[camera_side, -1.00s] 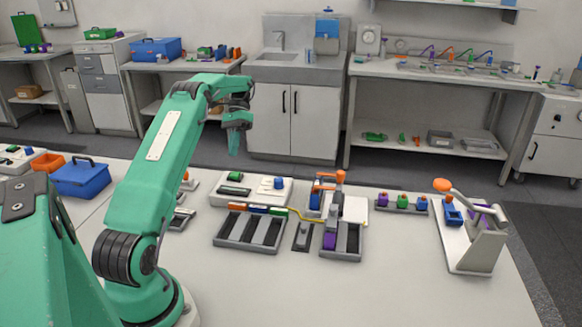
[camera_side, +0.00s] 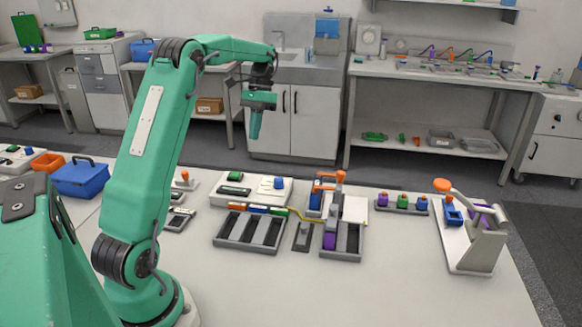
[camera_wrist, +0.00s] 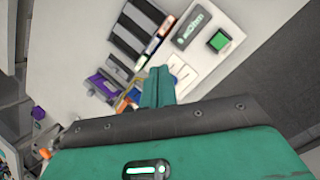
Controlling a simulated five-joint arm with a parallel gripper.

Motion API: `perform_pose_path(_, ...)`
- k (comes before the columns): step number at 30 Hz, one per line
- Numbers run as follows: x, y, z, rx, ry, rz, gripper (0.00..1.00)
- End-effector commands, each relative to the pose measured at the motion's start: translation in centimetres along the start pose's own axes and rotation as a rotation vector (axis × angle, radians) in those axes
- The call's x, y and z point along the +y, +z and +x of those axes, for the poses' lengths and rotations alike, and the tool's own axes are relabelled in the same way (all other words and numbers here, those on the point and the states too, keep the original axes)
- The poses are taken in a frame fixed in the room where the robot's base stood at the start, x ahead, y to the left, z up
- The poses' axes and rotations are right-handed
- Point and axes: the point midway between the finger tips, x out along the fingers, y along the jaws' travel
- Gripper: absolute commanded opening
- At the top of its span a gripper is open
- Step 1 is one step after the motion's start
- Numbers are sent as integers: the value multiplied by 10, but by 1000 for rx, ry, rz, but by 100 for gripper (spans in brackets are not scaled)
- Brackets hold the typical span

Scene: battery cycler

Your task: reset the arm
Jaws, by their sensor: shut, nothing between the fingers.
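My gripper (camera_side: 255,124) hangs in the air above the back of the white table, fingers pointing down. Its fingers are shut with nothing between them. In the wrist view the closed green fingers (camera_wrist: 158,88) show at the centre, with the table's devices well below them. My arm is raised and bent at the elbow, clear of everything on the table.
A slotted battery tray (camera_side: 248,232) and a white cycler unit (camera_side: 254,188) stand mid-table. A station with an orange-topped lever (camera_side: 340,178) is beside them. A lever press (camera_side: 478,240) stands right, a blue box (camera_side: 82,178) left. The table front is clear.

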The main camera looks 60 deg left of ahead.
Motion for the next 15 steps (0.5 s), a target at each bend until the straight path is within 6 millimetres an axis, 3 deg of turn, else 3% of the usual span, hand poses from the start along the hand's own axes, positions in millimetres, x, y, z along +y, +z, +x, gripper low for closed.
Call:
perform_pose_path(7,56,17,-19,98,-86,9,0)
perform_pose_path(15,111,42,-26,213,-157,20,0)
